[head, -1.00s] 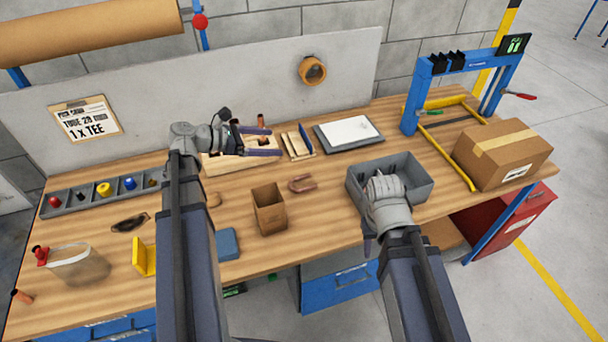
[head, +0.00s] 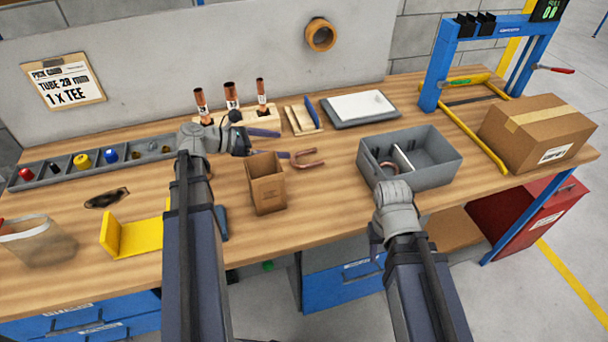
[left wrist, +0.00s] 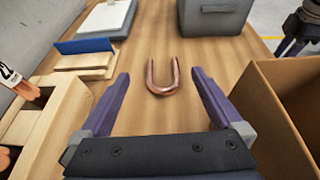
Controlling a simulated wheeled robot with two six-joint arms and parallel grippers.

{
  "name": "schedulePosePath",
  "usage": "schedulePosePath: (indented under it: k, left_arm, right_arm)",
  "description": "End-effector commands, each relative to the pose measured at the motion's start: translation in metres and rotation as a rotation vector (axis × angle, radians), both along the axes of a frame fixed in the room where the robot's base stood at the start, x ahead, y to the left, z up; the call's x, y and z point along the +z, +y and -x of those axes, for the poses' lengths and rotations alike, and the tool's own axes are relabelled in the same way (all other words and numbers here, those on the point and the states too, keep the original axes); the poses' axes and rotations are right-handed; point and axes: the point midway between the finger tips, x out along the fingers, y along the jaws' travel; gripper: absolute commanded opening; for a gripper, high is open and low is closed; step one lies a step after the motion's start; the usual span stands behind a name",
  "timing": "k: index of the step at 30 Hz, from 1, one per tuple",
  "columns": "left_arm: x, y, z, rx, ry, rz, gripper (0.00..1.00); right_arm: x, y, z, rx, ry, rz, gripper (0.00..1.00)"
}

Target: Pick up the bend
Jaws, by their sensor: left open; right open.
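The bend is a U-shaped copper tube (head: 308,165) lying flat on the bench, right of the cardboard bin. It also shows in the left wrist view (left wrist: 163,91), its curved end toward me and its legs pointing away. My left gripper (head: 283,144) is open and empty, its fingers pointing at the bend. In the left wrist view the bend lies between the two spread fingers (left wrist: 160,76), apart from both. My right gripper (head: 378,248) is open in front of the grey tote, partly hidden by its own wrist.
A cardboard bin (head: 267,188) stands close to my left gripper. A wooden block (head: 250,116) with upright copper tubes is behind it. The grey tote (head: 440,172) holds a divider and a copper-coloured piece. A carton (head: 535,135) and a blue press frame (head: 438,70) are at the right.

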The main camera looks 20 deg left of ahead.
Motion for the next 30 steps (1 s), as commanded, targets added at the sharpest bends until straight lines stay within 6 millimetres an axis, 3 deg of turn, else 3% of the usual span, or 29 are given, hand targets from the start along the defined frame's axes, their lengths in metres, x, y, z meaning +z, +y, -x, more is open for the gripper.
schedulePosePath:
  k: [1, 6, 15, 30]
  left_arm:
    - [-0.023, 0.000, 0.000, 0.000, 0.000, 0.000, 1.00]
    - [-0.042, 0.000, 0.000, 0.000, 0.000, 0.000, 1.00]
    - [-0.045, -0.001, -0.001, 0.000, 0.000, 0.000, 1.00]
    - [-0.057, -0.025, -0.017, -0.001, 0.000, 0.000, 1.00]
  right_arm:
    - [-0.023, 0.000, 0.000, 0.000, 0.000, 0.000, 0.41]
    - [-0.042, 0.000, 0.000, -0.001, 0.000, 0.000, 0.41]
    - [-0.045, 0.000, 0.000, -0.001, 0.000, 0.000, 0.41]
    - [-0.057, 0.000, 0.000, 0.000, 0.000, 0.000, 0.41]
